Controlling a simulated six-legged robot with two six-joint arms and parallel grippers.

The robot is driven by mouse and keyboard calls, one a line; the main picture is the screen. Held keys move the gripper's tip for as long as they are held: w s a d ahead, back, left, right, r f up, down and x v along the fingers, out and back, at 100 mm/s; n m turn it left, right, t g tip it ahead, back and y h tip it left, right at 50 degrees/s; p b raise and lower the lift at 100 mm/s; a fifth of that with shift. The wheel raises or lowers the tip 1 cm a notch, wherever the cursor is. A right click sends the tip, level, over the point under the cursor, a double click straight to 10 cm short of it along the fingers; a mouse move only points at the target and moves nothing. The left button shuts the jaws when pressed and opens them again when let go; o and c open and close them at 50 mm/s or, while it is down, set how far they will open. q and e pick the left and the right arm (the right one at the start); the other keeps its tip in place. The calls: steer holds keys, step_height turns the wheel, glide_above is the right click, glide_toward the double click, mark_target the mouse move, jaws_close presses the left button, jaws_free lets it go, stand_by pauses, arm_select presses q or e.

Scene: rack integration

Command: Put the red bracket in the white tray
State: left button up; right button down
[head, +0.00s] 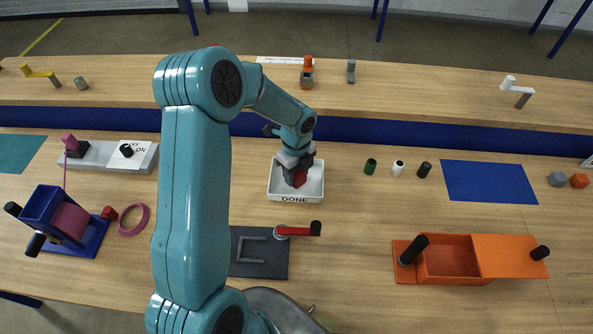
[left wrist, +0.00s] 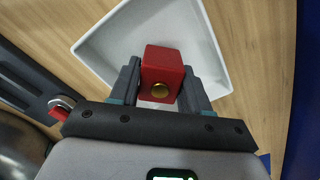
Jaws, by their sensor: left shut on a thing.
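The white tray (head: 281,190), marked DONE on its front, stands on the wooden bench in the middle of the head view. My left gripper (head: 297,176) is over the tray and shut on the red bracket (head: 300,180). In the left wrist view the red bracket (left wrist: 162,72) shows as a red block with a brass-coloured round part, between the two dark fingers of my left gripper (left wrist: 160,82). The white tray (left wrist: 110,50) lies behind it. I cannot tell whether the bracket touches the tray floor. My right gripper is not in view.
A dark plate (head: 262,262) with a red-handled lever (head: 300,230) lies in front of the tray. Small cylinders, green (head: 371,165), white (head: 398,168) and black (head: 424,170), stand to its right. An orange box (head: 450,258) is at front right. Bench between is clear.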

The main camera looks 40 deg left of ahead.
arm_select(q)
steer(key=shift+f, duration=0.1)
steer(key=shift+f, duration=0.25)
steer(key=o, duration=1.1)
steer(key=shift+o, duration=0.2)
step_height(320, 180, up, 8)
steer(key=p, duration=0.6)
steer(key=shift+w+r, duration=0.1)
steer(key=shift+r, duration=0.1)
step_height(320, 180, up, 8)
steer(key=shift+f, duration=0.1)
